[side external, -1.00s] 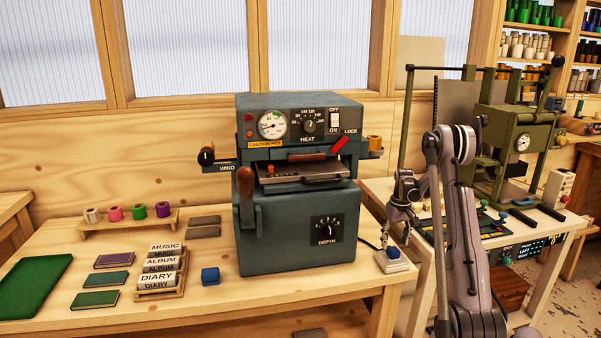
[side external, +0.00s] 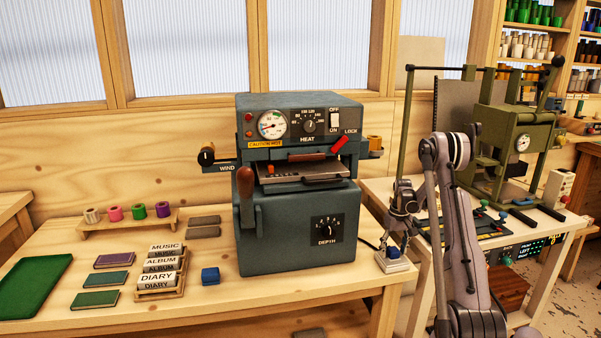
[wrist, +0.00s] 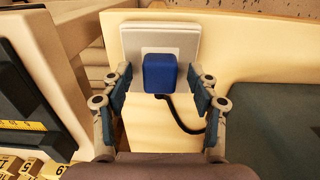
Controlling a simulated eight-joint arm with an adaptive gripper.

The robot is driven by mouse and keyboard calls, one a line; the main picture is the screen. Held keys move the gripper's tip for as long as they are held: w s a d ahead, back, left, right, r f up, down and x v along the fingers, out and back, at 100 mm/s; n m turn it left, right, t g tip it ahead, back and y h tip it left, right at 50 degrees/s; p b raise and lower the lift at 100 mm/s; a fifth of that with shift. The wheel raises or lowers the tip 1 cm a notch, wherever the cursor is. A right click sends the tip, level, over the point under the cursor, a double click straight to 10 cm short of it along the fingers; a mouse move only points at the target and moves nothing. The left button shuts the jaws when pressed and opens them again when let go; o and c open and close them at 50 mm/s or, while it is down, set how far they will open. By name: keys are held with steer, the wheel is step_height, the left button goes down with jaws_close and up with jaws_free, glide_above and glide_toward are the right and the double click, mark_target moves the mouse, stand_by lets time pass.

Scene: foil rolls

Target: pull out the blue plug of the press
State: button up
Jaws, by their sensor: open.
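The blue plug (wrist: 160,73) sits upright in a pale square socket (wrist: 131,42), with a black cord running off below it in the wrist view. My gripper (wrist: 160,79) is open, with one finger on each side of the plug and a visible gap at both sides. In the side view my gripper (side external: 394,240) points down over the socket (side external: 394,266) at the table's right end. The plug (side external: 393,252) shows there only in part between the fingers. The press (side external: 290,230) is the grey-green machine to the left.
A small blue block (side external: 210,276) lies left of the press, near a rack of labelled blocks (side external: 158,293). A second table (side external: 470,262) with a green machine (side external: 508,130) stands to the right. Bare wood lies in front of the press.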

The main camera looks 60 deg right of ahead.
mark_target(394, 249)
stand_by(0.4)
jaws_close()
steer(key=shift+r, duration=0.15)
steer(key=shift+r, duration=2.85)
